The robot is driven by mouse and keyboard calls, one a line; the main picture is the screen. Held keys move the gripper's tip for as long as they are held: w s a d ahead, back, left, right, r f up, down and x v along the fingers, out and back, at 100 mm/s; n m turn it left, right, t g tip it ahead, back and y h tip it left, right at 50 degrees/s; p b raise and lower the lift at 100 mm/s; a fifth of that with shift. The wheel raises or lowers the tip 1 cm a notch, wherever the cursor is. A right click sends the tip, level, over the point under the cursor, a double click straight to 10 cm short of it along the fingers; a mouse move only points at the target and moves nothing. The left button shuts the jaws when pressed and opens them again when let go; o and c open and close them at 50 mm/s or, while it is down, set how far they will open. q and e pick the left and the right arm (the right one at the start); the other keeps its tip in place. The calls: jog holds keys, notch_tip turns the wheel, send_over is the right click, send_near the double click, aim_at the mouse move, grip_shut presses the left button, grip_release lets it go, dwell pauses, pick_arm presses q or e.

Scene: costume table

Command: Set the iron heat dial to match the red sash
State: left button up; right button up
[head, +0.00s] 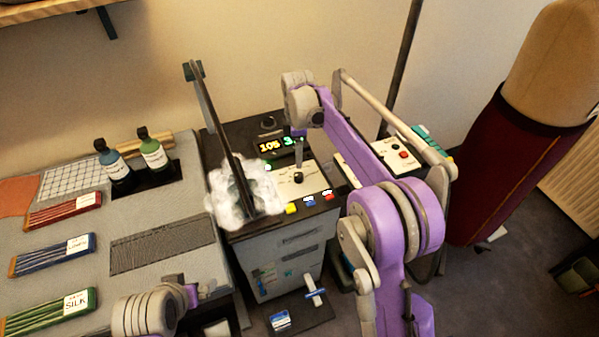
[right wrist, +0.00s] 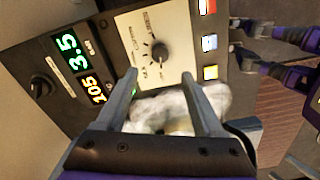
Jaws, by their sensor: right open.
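The heat dial is a black knob (head: 298,178) on a pale panel. In the right wrist view the knob (right wrist: 159,52) sits inside a printed scale too small to read. My right gripper (head: 299,152) is over the panel; in the right wrist view its open fingers (right wrist: 160,76) point toward the knob, with nothing between them.
A display (head: 270,147) beside the dial shows 105 and 3.5. Yellow, blue and red buttons (head: 310,201) line the panel's front. Blue (head: 52,257) and green (head: 50,312) bundles and two bottles (head: 152,150) occupy the left table. A dark red-draped form (head: 510,170) stands right.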

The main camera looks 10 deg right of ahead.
aim_at(298, 175)
notch_tip(298, 175, down, 10)
jog(key=shift+r, duration=0.25)
grip_shut()
dwell(0.4)
